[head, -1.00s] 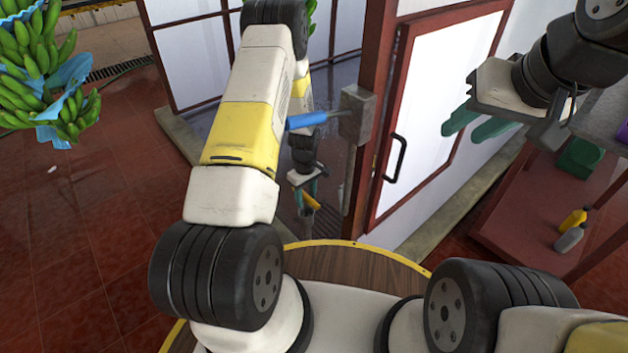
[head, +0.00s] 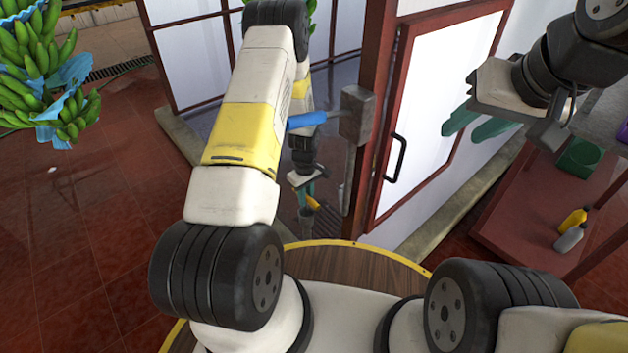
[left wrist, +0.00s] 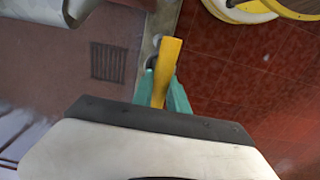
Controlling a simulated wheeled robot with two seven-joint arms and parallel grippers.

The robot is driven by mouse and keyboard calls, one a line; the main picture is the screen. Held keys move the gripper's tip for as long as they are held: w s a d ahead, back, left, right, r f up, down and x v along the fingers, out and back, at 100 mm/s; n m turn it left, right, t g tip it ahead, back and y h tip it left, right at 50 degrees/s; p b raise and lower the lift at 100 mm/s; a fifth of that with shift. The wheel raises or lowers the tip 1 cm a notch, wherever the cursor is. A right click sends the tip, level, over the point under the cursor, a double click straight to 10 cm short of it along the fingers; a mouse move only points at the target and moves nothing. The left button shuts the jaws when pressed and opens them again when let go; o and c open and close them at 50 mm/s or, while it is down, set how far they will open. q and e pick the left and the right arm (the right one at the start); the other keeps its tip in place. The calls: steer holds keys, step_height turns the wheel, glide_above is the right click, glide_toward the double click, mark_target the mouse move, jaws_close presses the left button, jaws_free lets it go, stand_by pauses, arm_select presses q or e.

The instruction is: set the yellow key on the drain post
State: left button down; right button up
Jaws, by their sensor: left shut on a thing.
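The yellow key (left wrist: 167,68) is between the teal fingers of my left gripper (left wrist: 164,88) in the left wrist view and sticks out past them. In the head view my left gripper (head: 306,190) is low beside the door frame, shut on the yellow key (head: 313,203), which is small and partly hidden there. I cannot make out the drain post for certain; a dark rounded thing (left wrist: 153,61) shows just beside the key. My right gripper (head: 478,126) is open and empty at the upper right, its teal fingers apart.
A floor grate (left wrist: 107,62) lies left of the key. A grey box with a blue lever (head: 308,121) is on the red frame near my left arm. A white door (head: 440,90) stands right of it. A low red shelf (head: 520,215) and bananas (head: 40,60) flank me.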

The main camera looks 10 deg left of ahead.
arm_select(q)
steer(key=shift+r, duration=0.15)
steer(key=shift+r, duration=3.75)
